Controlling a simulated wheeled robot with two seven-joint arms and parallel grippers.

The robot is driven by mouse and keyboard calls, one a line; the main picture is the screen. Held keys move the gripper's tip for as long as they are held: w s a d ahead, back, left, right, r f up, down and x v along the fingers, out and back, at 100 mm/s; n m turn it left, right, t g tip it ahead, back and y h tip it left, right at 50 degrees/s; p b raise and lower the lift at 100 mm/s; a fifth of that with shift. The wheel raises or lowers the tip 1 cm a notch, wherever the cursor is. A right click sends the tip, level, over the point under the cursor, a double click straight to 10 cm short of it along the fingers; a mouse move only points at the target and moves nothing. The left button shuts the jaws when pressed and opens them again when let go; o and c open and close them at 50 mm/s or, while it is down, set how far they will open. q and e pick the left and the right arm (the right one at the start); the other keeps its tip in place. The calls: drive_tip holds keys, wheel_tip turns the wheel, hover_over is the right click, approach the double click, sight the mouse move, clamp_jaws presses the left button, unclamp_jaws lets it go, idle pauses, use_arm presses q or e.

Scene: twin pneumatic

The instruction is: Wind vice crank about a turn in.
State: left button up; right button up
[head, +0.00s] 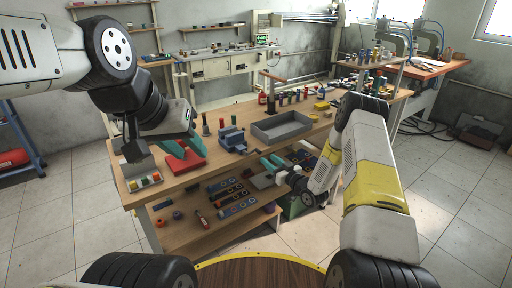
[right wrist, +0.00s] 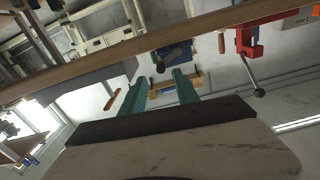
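A small blue vice (head: 232,137) stands near the front edge of the workbench, left of a grey tray. In the right wrist view, which looks upside down, its blue body (right wrist: 172,54) and a dark round knob (right wrist: 160,67) appear beyond my right fingers. My right gripper (head: 271,163) has teal fingers, parted and empty, in front of the bench edge and apart from the vice. A red object (head: 190,160) lies at the bench's left; a similar one (right wrist: 247,38) shows beside a rod with a ball end (right wrist: 259,92).
The grey tray (head: 262,133) is right of the vice. Several coloured bottles and tools stand behind it. A lower shelf (head: 180,243) holds several dark and blue parts. A small box with coloured pieces (head: 145,182) sits at the bench's left corner. Floor in front is open.

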sight(260, 153)
drive_tip(key=x, duration=0.6)
drive_tip(key=shift+w+a, duration=0.2)
drive_tip(key=shift+a, duration=0.05)
clamp_jaws()
